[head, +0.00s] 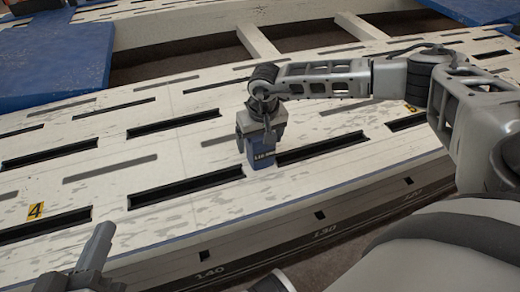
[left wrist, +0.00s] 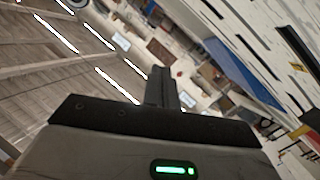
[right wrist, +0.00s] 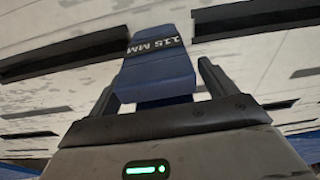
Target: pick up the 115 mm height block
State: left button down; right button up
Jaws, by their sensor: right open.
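The 115 mm height block (head: 261,158) is blue with a dark label band and stands on the pale bench top between slots. In the right wrist view the block (right wrist: 155,70) shows its "115 MM" label. My right gripper (head: 262,138) is over the block from above, with its open fingers on either side of it. In the right wrist view a gap shows beside the right finger; contact at the left finger is hard to tell. My left gripper (left wrist: 165,85) is empty, its fingers together, off the bench's front edge at the lower left of the head view.
The bench (head: 160,190) has long dark slots and a yellow "4" tag (head: 36,210). Its front edge carries numbers such as 140 and 130. A blue pad (head: 60,65) lies at the back left. No other loose block stands near the right gripper.

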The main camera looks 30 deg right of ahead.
jog(key=shift+r, duration=0.1)
jog(key=c, duration=1.7)
jog(key=shift+w+r, duration=0.1)
jog(key=shift+r, duration=0.05)
